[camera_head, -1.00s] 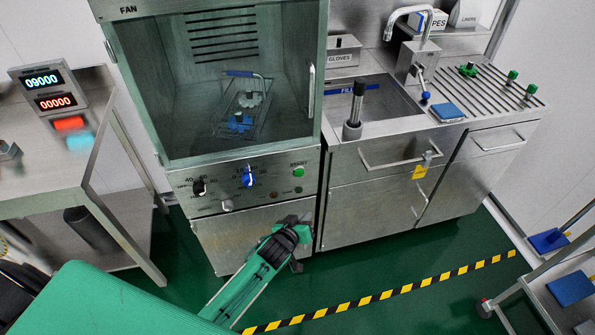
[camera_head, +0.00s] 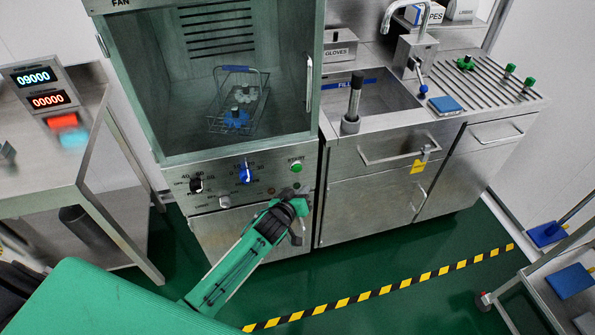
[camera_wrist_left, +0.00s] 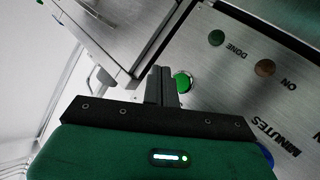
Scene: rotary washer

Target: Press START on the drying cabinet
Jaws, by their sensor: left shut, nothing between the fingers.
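The drying cabinet (camera_head: 215,90) stands at the centre left with a glass front, and its control panel is below the window. The green START button (camera_head: 296,167) is at the panel's right end; it also shows in the left wrist view (camera_wrist_left: 183,82), just right of the fingertips. My left gripper (camera_head: 287,193) is shut and empty, a little below the button in the head view. In the left wrist view its closed fingers (camera_wrist_left: 161,80) point toward the panel beside the button. I cannot tell whether they touch the panel. My right gripper is not in view.
A blue knob (camera_head: 246,174) and a black knob (camera_head: 196,185) are on the same panel. A wire basket (camera_head: 238,105) is inside the cabinet. A sink counter (camera_head: 400,135) adjoins on the right, and a steel table (camera_head: 60,170) with number displays stands at left.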

